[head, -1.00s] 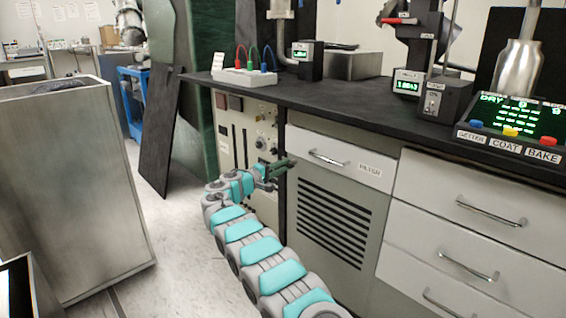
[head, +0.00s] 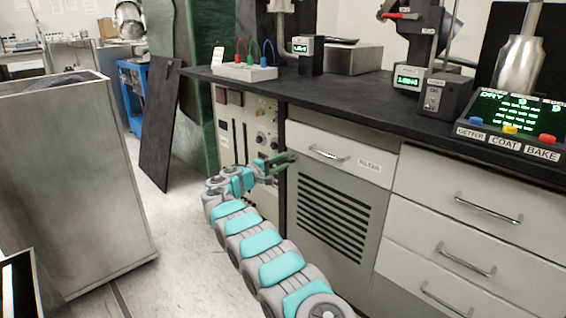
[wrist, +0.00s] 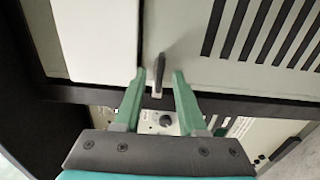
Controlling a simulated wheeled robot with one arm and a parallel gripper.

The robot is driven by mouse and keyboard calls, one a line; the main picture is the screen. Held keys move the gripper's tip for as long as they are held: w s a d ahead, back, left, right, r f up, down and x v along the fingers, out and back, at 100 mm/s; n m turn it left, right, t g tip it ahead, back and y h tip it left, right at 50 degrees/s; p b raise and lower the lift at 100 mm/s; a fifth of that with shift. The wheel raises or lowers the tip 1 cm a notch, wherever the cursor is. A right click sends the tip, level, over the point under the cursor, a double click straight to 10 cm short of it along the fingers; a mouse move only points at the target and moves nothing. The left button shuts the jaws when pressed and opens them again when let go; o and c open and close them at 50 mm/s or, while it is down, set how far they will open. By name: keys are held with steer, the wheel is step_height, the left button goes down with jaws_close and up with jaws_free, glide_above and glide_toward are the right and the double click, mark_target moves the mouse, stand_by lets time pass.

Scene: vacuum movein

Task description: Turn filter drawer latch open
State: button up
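The filter drawer (head: 335,143) is a white front with a silver handle and a label, shut under the black counter. In the wrist view its white panel (wrist: 95,35) is at the upper left. The latch (wrist: 158,76) is a small dark bar on the grey cabinet face beside the drawer panel. My gripper (head: 284,160) is at the cabinet's left edge, just left of and below the drawer. In the wrist view my gripper (wrist: 159,75) is open, its two green fingers on either side of the latch with gaps visible. The latch is hidden in the head view.
A vent grille (head: 330,215) lies below the drawer. A control panel with knobs (head: 250,135) stands to its left, behind my gripper. More drawers (head: 470,225) are on the right. A large metal box (head: 65,180) stands at the left, with free floor (head: 170,230) between.

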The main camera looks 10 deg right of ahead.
steer(key=v, duration=0.7)
steer(key=shift+s+a+b, duration=0.25)
steer(key=shift+a+b, duration=0.05)
steer(key=shift+b, duration=0.1)
